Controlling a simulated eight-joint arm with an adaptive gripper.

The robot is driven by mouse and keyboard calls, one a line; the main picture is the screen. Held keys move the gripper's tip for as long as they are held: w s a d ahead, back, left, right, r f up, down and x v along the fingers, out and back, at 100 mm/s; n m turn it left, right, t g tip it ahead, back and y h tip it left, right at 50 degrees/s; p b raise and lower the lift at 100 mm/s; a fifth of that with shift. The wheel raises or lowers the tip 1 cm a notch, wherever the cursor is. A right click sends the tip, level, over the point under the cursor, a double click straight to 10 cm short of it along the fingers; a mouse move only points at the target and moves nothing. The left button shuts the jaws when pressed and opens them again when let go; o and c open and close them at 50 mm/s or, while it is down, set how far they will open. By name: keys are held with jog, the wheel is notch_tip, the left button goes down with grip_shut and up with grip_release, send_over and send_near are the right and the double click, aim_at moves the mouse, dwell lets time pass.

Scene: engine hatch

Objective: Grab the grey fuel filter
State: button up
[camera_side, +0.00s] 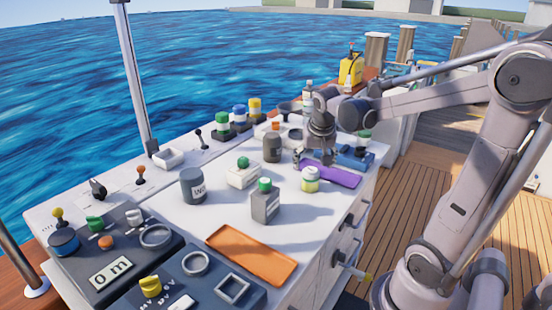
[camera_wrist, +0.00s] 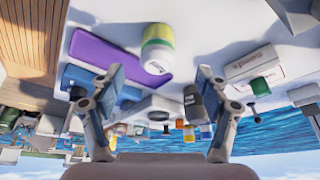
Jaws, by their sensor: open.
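A dark grey canister (camera_side: 272,148) stands on the white hatch top, left of my gripper (camera_side: 318,156) in the side view. It also shows in the wrist view as a dark canister (camera_wrist: 194,104) beside the right finger, partly hidden by it. A larger grey canister (camera_side: 193,187) with lettering starting "WA" stands farther left. I cannot tell from the labels which one is the fuel filter. My gripper is open and empty, low over the top near the purple tray; in the wrist view its fingers (camera_wrist: 160,82) are wide apart.
A yellow-banded jar (camera_side: 310,180) and a purple tray (camera_side: 335,175) are close to my gripper. A white box with a green cap (camera_side: 243,174), a grey bottle (camera_side: 265,204) and an orange tray (camera_side: 250,255) stand nearer. Control panels (camera_side: 112,250) line the left edge.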

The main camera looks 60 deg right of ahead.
aim_at(312, 172)
jog(key=x, duration=0.4)
jog(key=shift+d+x, duration=0.15)
jog(key=shift+x, duration=0.85)
jog(key=shift+d+x, duration=0.2)
jog(key=shift+x, duration=0.75)
jog(key=shift+w+d+f, duration=0.2)
jog(key=shift+f, duration=0.4)
jog(key=c, duration=1.4)
